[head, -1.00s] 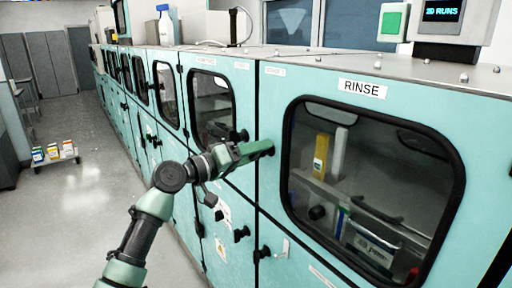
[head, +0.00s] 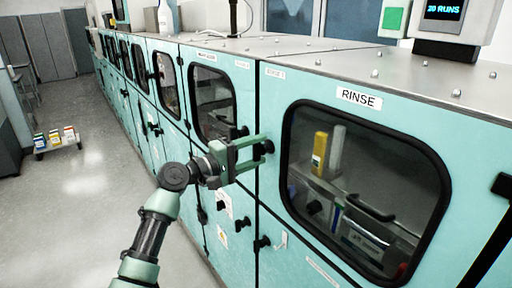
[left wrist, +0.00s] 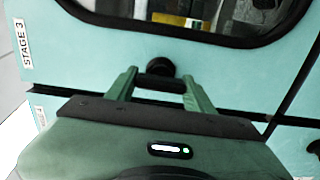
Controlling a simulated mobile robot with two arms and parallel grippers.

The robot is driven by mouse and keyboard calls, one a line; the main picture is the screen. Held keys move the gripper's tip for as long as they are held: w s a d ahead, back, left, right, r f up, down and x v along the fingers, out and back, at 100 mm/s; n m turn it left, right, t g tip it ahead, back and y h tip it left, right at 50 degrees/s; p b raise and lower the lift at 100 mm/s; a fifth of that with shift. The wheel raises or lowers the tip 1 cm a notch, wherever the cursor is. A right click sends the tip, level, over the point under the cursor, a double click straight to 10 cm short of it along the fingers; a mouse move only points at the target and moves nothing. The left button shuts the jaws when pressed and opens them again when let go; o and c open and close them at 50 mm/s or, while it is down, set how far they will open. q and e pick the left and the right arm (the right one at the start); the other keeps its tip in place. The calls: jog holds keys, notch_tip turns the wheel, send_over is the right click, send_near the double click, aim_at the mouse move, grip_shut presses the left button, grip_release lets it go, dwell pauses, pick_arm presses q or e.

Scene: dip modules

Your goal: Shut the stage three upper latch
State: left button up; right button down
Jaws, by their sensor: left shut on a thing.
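The stage three upper latch (head: 268,147) is a black knob at the left edge of the teal door with the large dark window. My left gripper (head: 261,149) is shut on this latch. In the left wrist view its two green fingers (left wrist: 160,83) stand at either end of the black bar, below the window. The fingers partly hide the latch in the head view. My right gripper is not in view.
A "RINSE" label (head: 359,97) sits above the window. Other black latches are close by, one left of the gripper (head: 243,131) and one lower (head: 262,243). A low cart with boxes (head: 57,141) stands on the otherwise open floor at left.

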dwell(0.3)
pick_arm(q)
jog(key=o, duration=1.4)
jog(key=shift+a, duration=0.1)
jog(key=shift+s+a+f, duration=0.1)
jog(key=shift+s+a, duration=0.1)
jog(key=shift+a, duration=0.05)
jog(key=b+v, duration=0.3)
jog(key=v, duration=0.4)
